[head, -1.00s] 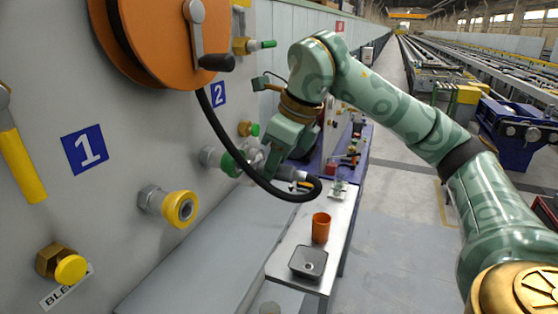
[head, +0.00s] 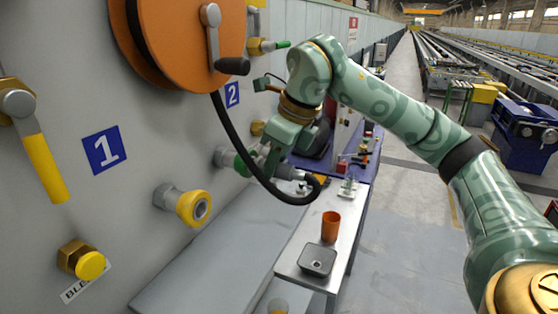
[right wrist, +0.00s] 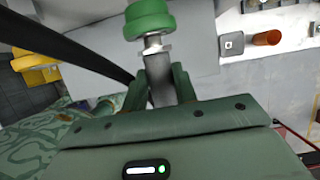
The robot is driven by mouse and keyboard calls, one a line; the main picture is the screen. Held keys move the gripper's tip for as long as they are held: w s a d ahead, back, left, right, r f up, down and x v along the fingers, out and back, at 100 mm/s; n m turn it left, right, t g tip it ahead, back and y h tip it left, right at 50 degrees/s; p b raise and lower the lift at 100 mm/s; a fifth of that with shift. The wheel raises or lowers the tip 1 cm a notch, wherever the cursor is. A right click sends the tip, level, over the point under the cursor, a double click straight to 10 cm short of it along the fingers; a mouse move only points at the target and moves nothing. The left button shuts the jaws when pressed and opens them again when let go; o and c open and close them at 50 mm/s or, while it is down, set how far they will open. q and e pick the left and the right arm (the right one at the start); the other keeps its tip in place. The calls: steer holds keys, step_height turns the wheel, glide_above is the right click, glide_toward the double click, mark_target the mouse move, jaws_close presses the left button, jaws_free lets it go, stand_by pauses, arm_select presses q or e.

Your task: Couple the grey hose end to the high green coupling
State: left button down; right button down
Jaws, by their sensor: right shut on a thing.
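The green coupling (head: 242,161) sticks out from the grey wall panel, above and beyond the yellow coupling (head: 193,208). My right gripper (head: 268,156) is just right of the green coupling. It is shut on the grey hose end (right wrist: 160,88), which points at the coupling. In the right wrist view, the metal tip of the hose end reaches up to the green ring (right wrist: 150,18). I cannot tell whether it is seated or only close. The black hose (head: 235,140) hangs from the reel and loops under the gripper. My left gripper is out of view.
The orange reel (head: 190,40) with its crank is above on the panel. A yellow-handled valve (head: 44,165) is at far left. A side table below carries an orange cup (head: 330,226) and a dark square dish (head: 317,261). Open floor lies to the right.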

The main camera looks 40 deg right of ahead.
steer(key=shift+w+a, duration=0.2)
steer(key=shift+w, duration=0.25)
stand_by(0.3)
steer(key=c, duration=1)
jaws_free()
steer(key=shift+w+a, duration=0.15)
steer(key=shift+s+r, duration=0.2)
steer(key=shift+r, duration=0.05)
steer(key=v, duration=1.5)
steer(key=shift+r, duration=0.35)
